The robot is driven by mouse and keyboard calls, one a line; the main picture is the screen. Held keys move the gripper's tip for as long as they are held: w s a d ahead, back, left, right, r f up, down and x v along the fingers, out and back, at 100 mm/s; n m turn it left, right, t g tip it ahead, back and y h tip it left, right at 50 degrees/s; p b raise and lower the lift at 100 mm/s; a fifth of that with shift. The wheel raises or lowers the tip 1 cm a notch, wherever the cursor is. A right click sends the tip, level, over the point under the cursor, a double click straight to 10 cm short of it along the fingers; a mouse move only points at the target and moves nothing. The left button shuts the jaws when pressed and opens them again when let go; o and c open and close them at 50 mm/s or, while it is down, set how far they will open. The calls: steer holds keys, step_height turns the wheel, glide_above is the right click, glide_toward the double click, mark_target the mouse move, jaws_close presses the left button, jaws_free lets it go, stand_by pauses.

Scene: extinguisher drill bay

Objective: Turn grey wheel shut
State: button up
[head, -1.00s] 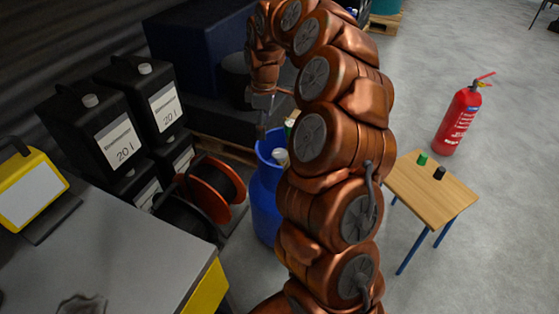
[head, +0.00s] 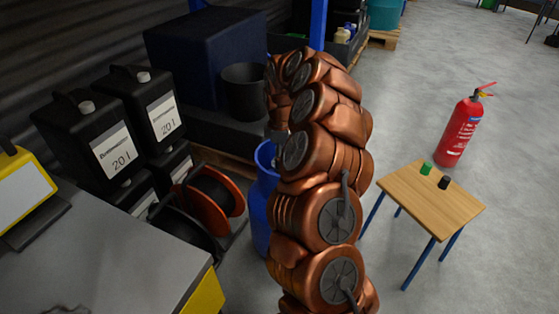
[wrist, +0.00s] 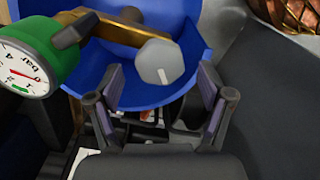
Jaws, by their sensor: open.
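The grey wheel (wrist: 160,62) sits on a brass valve (wrist: 120,30) inside the blue collar of a gas cylinder (wrist: 133,95) in the wrist view. It is a faceted knob with a pale line on its face. My gripper (wrist: 160,92) is open, its two fingers spread left and right of the wheel, with a gap on each side. I cannot tell how deep the fingers reach. In the head view the blue cylinder (head: 260,205) stands beside the cable reel, and my arm hides the wheel and most of the gripper.
A green pressure gauge (wrist: 30,58) juts out close to the left finger. Black canisters (head: 105,135), a cable reel (head: 212,195) and a grey bench (head: 110,250) crowd the left. A small wooden table (head: 430,200) and a red extinguisher (head: 460,130) stand right, with open floor around.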

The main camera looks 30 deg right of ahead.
steer(key=shift+f, duration=0.75)
steer(key=c, duration=1.2)
steer(key=shift+o, duration=0.2)
